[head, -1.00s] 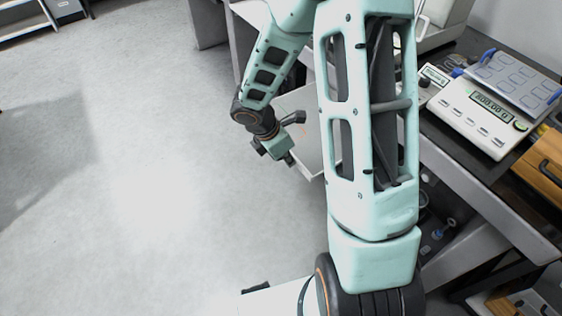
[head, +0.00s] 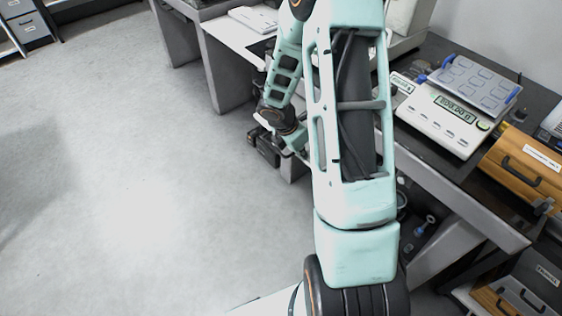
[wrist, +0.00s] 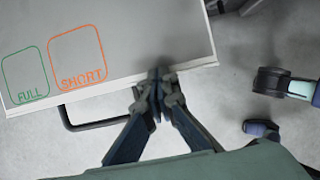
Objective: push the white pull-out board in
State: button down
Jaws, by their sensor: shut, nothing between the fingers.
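The white pull-out board (wrist: 130,45) fills the upper left of the wrist view, with a green FULL outline and an orange SHORT outline on it. A dark bar handle (wrist: 90,124) shows at its front edge. My gripper (wrist: 158,76) is shut and empty, its fingertips at the front edge near the board's right corner. I cannot tell whether they touch it. In the head view my gripper (head: 264,150) is low beside the table front, and my arm hides most or all of the board.
A scale (head: 440,115) and a wooden case (head: 522,165) stand on the dark tabletop at right. Table legs (head: 222,75) stand behind my gripper. Dark-footed parts (wrist: 270,82) show on the floor at right in the wrist view. The floor (head: 130,170) at left is clear.

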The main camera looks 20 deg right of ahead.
jog(key=w+d+p, duration=0.1)
jog(key=d+p, duration=0.1)
jog(key=d, duration=0.2)
jog(key=w+d+p, duration=0.2)
jog(key=d, duration=0.3)
jog(key=w+d+p, duration=0.1)
jog(key=d+p, duration=0.1)
jog(key=d, duration=0.2)
jog(key=shift+w+d+r, duration=0.1)
jog(key=shift+w+d, duration=0.1)
jog(key=shift+d, duration=0.2)
jog(key=shift+w+d, duration=0.2)
jog(key=shift+d, duration=0.35)
jog(key=shift+a, duration=0.1)
